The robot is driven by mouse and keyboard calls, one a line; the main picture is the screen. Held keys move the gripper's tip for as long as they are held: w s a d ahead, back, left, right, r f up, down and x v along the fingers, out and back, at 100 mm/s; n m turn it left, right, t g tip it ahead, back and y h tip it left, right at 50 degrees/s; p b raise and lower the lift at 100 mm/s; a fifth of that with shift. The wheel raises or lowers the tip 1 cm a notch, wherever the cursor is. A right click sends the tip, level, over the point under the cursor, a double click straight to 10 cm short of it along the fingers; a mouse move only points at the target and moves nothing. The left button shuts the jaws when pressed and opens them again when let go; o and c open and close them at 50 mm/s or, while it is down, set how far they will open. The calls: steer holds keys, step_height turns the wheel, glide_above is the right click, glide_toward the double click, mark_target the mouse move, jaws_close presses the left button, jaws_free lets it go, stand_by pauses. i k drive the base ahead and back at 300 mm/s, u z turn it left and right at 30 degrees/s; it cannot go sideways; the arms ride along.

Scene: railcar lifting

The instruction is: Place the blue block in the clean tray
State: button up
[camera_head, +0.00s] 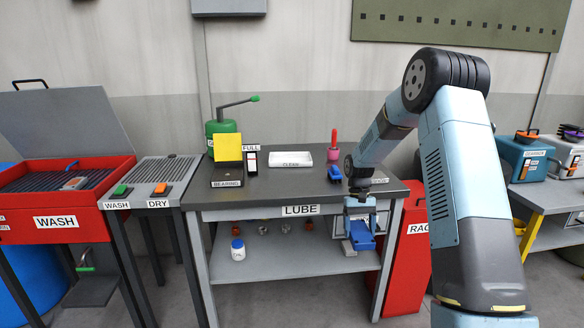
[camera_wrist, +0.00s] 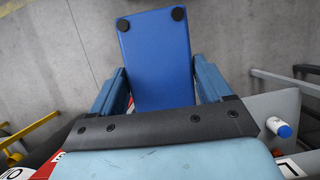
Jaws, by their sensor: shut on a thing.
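My gripper (camera_head: 360,212) is shut on a blue block (camera_head: 361,237) and holds it in front of the lube table's front edge. In the wrist view the block (camera_wrist: 155,55) is a flat blue slab with two dark round dots at its far end, between the two blue fingers. The white clean tray (camera_head: 291,164) lies at the back middle of the table, behind and to the left of my gripper. It looks empty. The block is clear of the tray.
The lube table (camera_head: 268,185) also carries a bearing box (camera_head: 227,175), a yellow panel (camera_head: 228,148), a green pump (camera_head: 220,128), a small blue item (camera_head: 334,173) and a pink-red handled tool (camera_head: 333,147). A red rag bin (camera_head: 405,255) stands at the right. A lower shelf (camera_head: 285,262) holds a white bottle (camera_head: 238,250).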

mark_target(290, 159)
steer(key=u, duration=0.45)
steer(key=k, duration=0.2)
steer(key=z, duration=1.65)
steer(key=i, duration=0.1)
steer(key=u, duration=2.25)
steer(key=i, duration=0.6)
steer(key=z, duration=3.2)
steer(key=k, duration=0.1)
steer(key=u, duration=2.45)
